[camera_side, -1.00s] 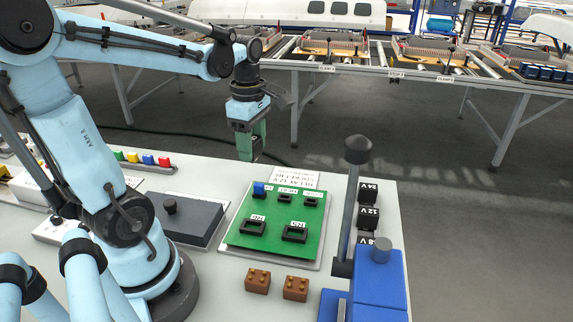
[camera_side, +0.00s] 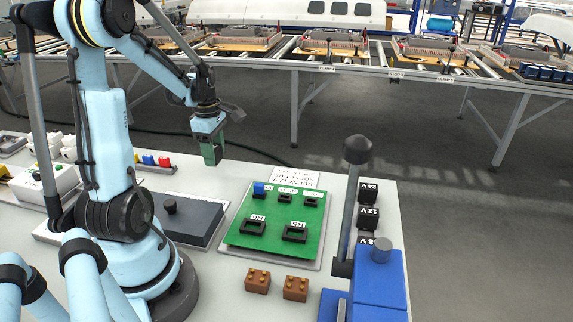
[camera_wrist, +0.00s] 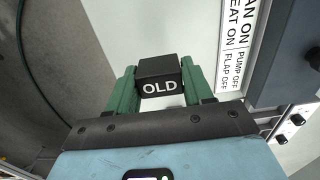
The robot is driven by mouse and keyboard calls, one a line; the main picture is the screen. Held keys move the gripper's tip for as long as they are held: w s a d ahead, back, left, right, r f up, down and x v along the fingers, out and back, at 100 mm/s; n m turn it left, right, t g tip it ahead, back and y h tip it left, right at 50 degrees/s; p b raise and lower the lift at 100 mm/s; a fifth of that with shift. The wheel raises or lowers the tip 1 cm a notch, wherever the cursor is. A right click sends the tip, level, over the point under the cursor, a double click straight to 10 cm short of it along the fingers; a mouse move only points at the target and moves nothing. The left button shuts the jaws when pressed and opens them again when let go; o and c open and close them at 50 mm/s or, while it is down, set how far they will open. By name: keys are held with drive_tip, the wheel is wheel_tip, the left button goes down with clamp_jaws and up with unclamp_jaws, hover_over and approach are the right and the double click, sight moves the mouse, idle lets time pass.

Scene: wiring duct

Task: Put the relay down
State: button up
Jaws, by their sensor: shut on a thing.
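My gripper (camera_side: 211,154) hangs above the back edge of the bench in the side view, left of the green socket board. In the wrist view its green fingers (camera_wrist: 157,92) are shut on a black relay (camera_wrist: 158,78) marked OLD, one finger on each side. The relay is hard to make out in the side view. The pale bench top (camera_wrist: 190,30) shows beyond the relay in the wrist view, with grey floor to the left.
The green board (camera_side: 272,243) has several black sockets and a small blue part (camera_side: 259,188). Black blocks marked with voltages (camera_side: 369,193) stand right of a tall lever (camera_side: 349,215). Two brown blocks (camera_side: 257,281) lie in front. A dark grey box (camera_side: 185,217) with a knob stands left.

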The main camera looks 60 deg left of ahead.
drive_tip(key=shift+a+f, duration=0.1)
drive_tip(key=shift+f, duration=1.95)
drive_tip(key=shift+f, duration=0.15)
drive_tip(key=o, duration=0.9)
drive_tip(key=shift+o, duration=0.2)
